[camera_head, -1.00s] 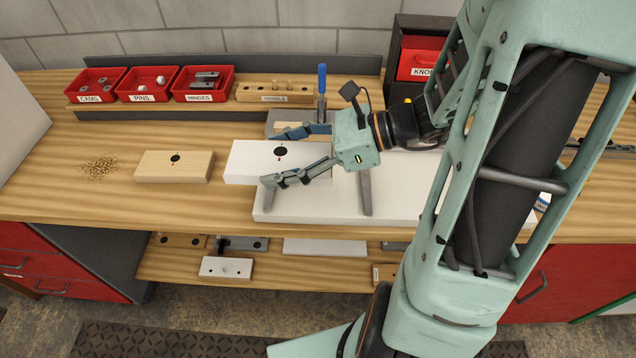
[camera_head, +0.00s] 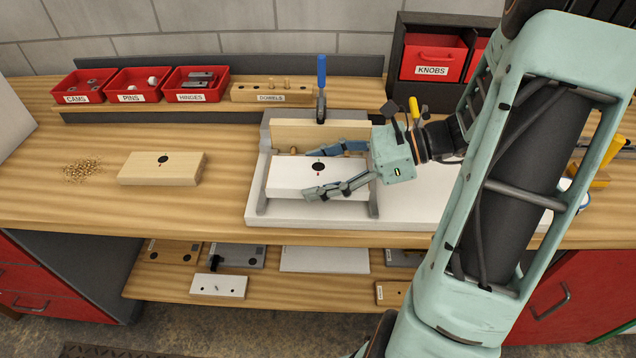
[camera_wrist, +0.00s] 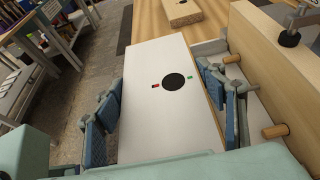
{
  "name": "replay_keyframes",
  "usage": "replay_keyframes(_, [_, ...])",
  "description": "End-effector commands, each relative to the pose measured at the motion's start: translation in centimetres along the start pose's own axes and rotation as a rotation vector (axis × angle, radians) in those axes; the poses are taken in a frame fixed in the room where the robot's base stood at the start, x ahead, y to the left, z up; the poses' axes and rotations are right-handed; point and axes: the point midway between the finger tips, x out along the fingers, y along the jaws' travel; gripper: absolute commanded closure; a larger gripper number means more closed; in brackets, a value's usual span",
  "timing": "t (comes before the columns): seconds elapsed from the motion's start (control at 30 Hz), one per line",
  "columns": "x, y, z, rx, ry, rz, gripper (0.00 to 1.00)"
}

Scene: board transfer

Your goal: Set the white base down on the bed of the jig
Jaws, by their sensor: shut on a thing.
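The white base (camera_head: 291,176) is a flat white block with a black disc on top, flanked by small red and green marks. My gripper (camera_head: 338,168) is shut on it, with one finger along its front edge and one along its back edge. The wrist view shows the base (camera_wrist: 164,113) between both blue-padded fingers. The base is over the jig (camera_head: 262,150), between its grey side walls and in front of its upright wooden board (camera_head: 335,131). I cannot tell whether its underside touches the bed, which it hides. Wooden dowels (camera_wrist: 275,131) stick out of the board towards the base.
A blue-handled clamp (camera_head: 321,85) stands behind the wooden board. A wooden block (camera_head: 140,170) with a black disc lies left of the jig. Red bins (camera_head: 135,84) and a dowel rack (camera_head: 272,95) line the back. The bench between block and jig is clear.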

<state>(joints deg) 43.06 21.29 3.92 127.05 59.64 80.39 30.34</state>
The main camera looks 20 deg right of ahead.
Motion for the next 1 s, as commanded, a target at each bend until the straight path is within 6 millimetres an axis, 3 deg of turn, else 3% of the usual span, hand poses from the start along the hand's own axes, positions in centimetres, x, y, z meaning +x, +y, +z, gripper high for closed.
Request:
replay_keyframes(0.07, [0.5, 0.0, -1.0, -0.001, -0.001, 0.0, 0.69])
replay_keyframes(0.87, [0.9, 0.0, -2.0, -0.001, -0.002, 0.0, 0.69])
replay_keyframes(0.9, [0.9, 0.0, -2.0, -0.001, 0.0, 0.0, 0.33])
replay_keyframes(1.0, [0.9, 0.0, -2.0, -0.001, 0.0, 0.0, 0.22])
